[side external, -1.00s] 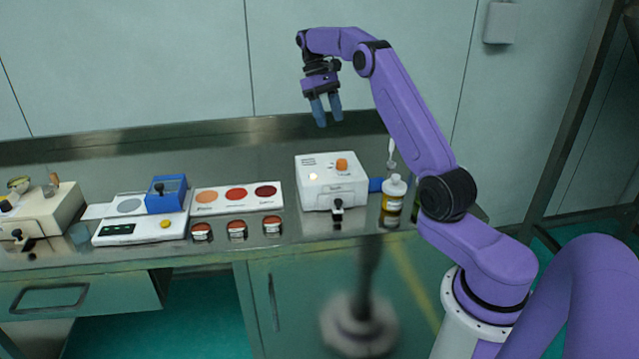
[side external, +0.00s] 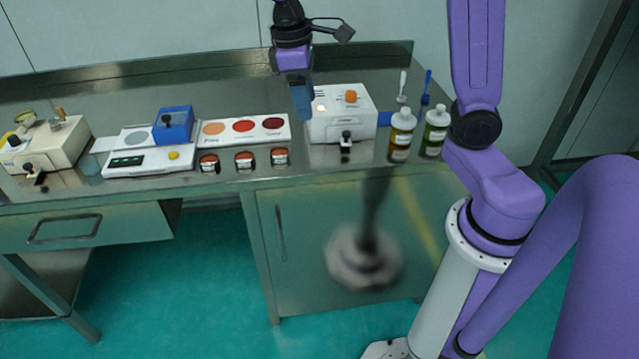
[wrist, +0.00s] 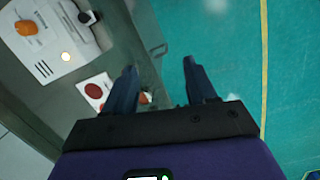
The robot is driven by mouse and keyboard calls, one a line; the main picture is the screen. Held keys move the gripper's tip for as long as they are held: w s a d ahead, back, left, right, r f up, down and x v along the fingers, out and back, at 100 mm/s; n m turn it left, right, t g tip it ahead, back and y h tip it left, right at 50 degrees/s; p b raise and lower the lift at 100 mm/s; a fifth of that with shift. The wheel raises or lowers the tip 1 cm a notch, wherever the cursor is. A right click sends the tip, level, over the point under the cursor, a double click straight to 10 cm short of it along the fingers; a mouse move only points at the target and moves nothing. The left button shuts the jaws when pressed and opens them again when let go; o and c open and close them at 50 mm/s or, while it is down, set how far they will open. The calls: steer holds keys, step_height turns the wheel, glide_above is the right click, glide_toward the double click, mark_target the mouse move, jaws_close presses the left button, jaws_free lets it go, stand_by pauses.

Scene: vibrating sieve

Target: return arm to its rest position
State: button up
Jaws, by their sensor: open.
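My gripper (side external: 302,100) hangs in the air with its fingers pointing down. In the side view it shows in front of the left edge of the white box with the orange knob (side external: 341,113). In the wrist view my gripper (wrist: 160,88) has its two dark fingers apart with nothing between them. Beyond the fingers are the table edge and the green floor (wrist: 215,50). The white box also shows at the upper left of the wrist view (wrist: 45,50).
The steel table (side external: 250,75) holds a white card with three coloured discs (side external: 258,138), several small jars, a scale (side external: 140,162) with a blue box (side external: 173,125), a beige device (side external: 45,145) at left, and a yellow bottle (side external: 401,135) and green bottle (side external: 435,130) at right.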

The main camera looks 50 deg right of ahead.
steer(key=s+f+n, duration=0.2)
steer(key=s+n, duration=0.1)
steer(key=s, duration=0.8)
steer(key=s+a+f+n+t+y, duration=0.1)
steer(key=s+f+n, duration=0.2)
steer(key=s, duration=0.8)
steer(key=shift+f, duration=0.2)
